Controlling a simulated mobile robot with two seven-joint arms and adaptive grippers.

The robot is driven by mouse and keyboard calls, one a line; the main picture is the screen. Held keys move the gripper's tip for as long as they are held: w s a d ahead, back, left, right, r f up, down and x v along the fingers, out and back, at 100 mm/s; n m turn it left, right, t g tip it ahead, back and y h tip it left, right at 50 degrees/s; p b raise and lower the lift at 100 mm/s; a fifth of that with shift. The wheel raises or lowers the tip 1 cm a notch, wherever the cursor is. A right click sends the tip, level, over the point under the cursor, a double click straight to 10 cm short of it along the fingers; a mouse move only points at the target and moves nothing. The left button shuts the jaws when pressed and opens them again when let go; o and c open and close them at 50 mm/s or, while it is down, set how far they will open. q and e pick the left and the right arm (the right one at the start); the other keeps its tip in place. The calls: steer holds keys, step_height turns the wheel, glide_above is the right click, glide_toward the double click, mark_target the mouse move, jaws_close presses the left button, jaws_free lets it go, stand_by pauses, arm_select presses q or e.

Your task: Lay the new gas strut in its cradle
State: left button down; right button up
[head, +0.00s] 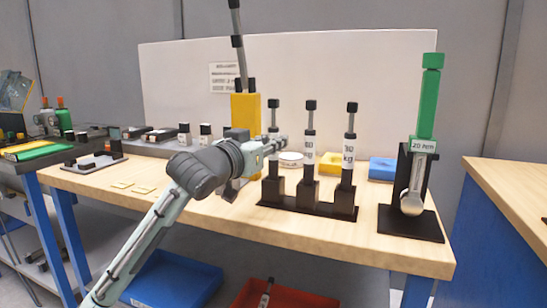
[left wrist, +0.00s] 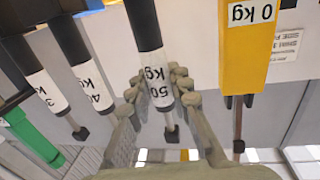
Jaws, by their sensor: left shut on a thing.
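My left gripper (head: 277,145) is shut on the gas strut labelled 50 kg (head: 273,117), the leftmost in a black rack (head: 307,205). In the left wrist view the fingers (left wrist: 156,90) close around its white label (left wrist: 157,75). The strut looks upright and level with its neighbours, its lower end at the rack socket. Beside it stand a 40 kg strut (head: 309,145) and a 30 kg strut (head: 349,150). A low black holder with two uprights (head: 97,163) lies at the table's left; it may be the cradle. My right gripper is not in view.
A yellow block (head: 240,112) with a tall grey rod stands just behind my gripper. A green-handled 20 Nm tool (head: 428,105) stands at right. Yellow (head: 332,162) and blue (head: 382,168) blocks lie behind the rack. Bins sit below. The table's front left is mostly clear.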

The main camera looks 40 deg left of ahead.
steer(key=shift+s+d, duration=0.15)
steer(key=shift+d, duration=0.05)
